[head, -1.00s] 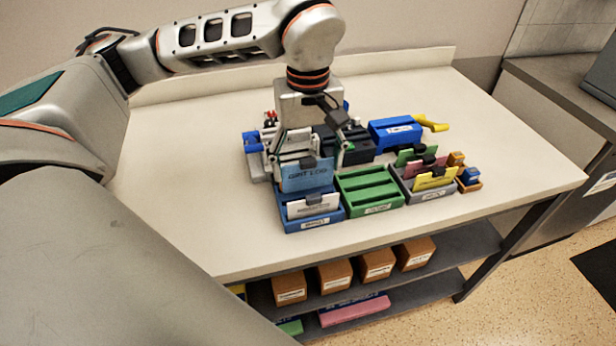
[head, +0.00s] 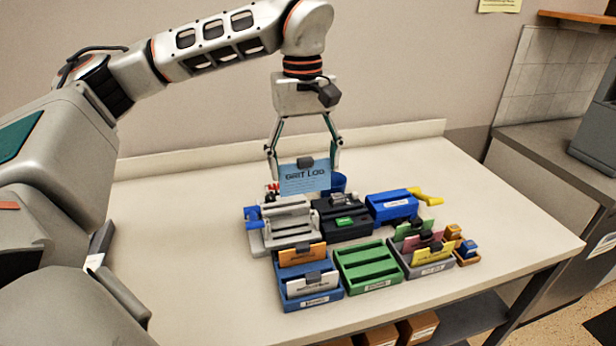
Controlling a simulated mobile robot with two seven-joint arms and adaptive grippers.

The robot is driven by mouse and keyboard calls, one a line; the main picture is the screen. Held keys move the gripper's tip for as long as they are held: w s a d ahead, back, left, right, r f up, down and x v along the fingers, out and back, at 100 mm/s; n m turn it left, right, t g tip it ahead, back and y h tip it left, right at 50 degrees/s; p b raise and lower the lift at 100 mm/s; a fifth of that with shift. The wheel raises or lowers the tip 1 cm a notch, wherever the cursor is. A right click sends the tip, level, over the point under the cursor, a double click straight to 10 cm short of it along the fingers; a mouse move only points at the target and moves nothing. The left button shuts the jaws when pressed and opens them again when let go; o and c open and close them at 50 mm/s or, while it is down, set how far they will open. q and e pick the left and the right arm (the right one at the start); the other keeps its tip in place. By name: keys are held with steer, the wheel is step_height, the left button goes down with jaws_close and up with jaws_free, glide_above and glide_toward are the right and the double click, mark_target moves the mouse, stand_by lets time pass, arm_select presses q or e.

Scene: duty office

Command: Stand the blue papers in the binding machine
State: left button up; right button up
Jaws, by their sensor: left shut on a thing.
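The blue papers (head: 304,181), a light blue sheet stack marked "Grit Log" with a dark clip on its top edge, hang upright in the air. My left gripper (head: 305,164) is shut on them from above. They are held over the back of a light grey machine (head: 290,225) with a blue handle at its left side. A black machine (head: 343,220) with a green label stands beside it, and a blue machine (head: 391,206) with a yellow lever stands right of that. I cannot tell for sure which one is the binding machine. My right gripper is not in view.
In front stand a blue rack (head: 312,300) with orange and white papers, an empty green rack (head: 367,267) and a grey rack (head: 428,268) with green, dark pink and yellow papers. A blue cup (head: 338,183) is behind. The table's right side is clear.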

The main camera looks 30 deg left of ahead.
arm_select(q)
steer(key=w+a+f+p, duration=0.25)
steer(key=w+a, duration=0.45)
steer(key=a, duration=0.4)
steer(key=shift+s+f+b, duration=0.2)
steer(key=shift+f+b, duration=0.25)
steer(key=shift+f, duration=6.25)
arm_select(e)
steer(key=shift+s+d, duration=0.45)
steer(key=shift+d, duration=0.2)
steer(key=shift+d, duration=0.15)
arm_select(q)
steer(key=o, duration=1.1)
steer(key=shift+r, duration=0.1)
